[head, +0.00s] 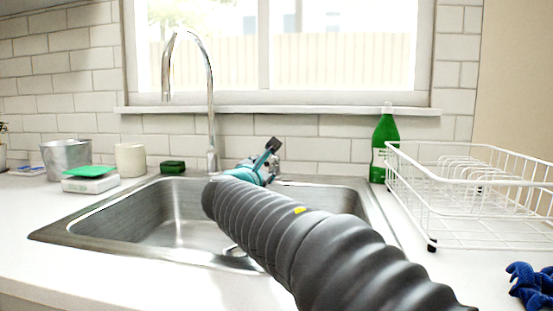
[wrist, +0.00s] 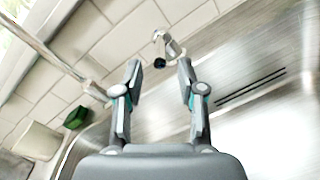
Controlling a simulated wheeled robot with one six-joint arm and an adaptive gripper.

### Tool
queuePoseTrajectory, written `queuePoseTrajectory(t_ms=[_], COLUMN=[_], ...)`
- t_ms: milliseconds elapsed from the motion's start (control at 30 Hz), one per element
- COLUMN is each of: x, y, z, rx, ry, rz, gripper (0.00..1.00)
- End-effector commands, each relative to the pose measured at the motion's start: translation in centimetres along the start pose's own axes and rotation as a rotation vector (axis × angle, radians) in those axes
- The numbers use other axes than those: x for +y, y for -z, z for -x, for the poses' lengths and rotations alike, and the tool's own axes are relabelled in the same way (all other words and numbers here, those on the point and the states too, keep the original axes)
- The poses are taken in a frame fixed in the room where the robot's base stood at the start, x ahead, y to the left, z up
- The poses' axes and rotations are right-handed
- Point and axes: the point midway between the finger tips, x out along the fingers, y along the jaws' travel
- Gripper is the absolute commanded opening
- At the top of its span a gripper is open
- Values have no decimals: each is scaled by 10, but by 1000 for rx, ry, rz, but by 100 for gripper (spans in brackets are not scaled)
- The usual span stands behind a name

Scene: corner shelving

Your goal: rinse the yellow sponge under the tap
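The tap (head: 209,110) is a tall chrome gooseneck behind the sink (head: 130,242). Its pipe also crosses the upper left of the wrist view (wrist: 50,53). My gripper (head: 270,158) is over the back of the sink, right of the tap's base. In the wrist view my gripper (wrist: 158,70) is open, with nothing between its fingers. A small chrome fitting with a dark end (wrist: 168,47) shows beyond the fingertips, by the wall. A small yellow patch (head: 299,210) shows at my arm's upper edge; I cannot tell whether it is the yellow sponge. Much of the sink is hidden behind my arm.
A dark green block (head: 172,167), a cream cup (head: 130,160), a metal pot (head: 66,159) and a green pad on a white box (head: 90,184) stand left. A green bottle (head: 384,148), white dish rack (head: 470,242) and blue cloth (head: 530,285) are right.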

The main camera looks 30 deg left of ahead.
Motion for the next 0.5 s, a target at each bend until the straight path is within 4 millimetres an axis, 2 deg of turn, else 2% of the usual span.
queuePoseTrajectory(t_ms=[100,300,500], x=[0,0,0], y=[-2,-2,-1], z=[-24,-57,-74], rx=[-1,-2,0], ry=[3,2,1], rz=[0,1,1], gripper=[39,39,39])
